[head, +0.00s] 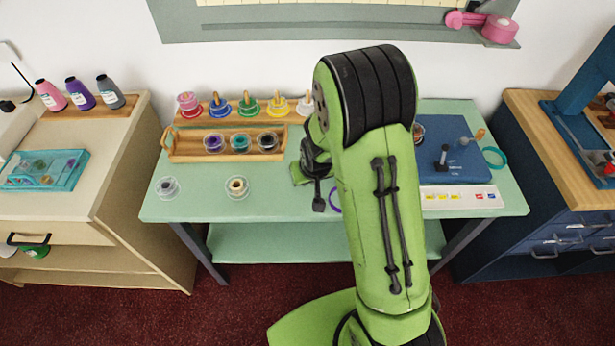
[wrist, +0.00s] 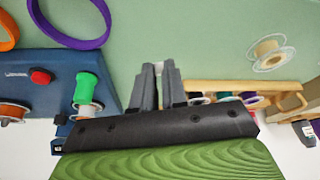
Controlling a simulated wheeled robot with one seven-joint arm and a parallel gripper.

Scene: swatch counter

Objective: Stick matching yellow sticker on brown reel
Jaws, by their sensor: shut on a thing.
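My gripper (wrist: 158,85) is shut on a small pale piece (wrist: 168,63) at its fingertips, too small to identify. In the head view my gripper (head: 318,190) is over the table's middle, partly hidden by my arm. A dark brown reel (head: 268,141) stands at the right end of a wooden tray (head: 180,158), beside teal and purple reels. A brownish reel (head: 418,132) shows by the blue board; an orange-brown one is at the left edge of the wrist view (wrist: 12,112). The sticker strip (head: 460,197) has yellow, red and blue marks. The gripper is apart from these reels.
Several coloured reels (head: 248,105) line the back rack. A blue board (head: 450,165) occupies the right. A purple ring (wrist: 70,25) lies near the gripper.

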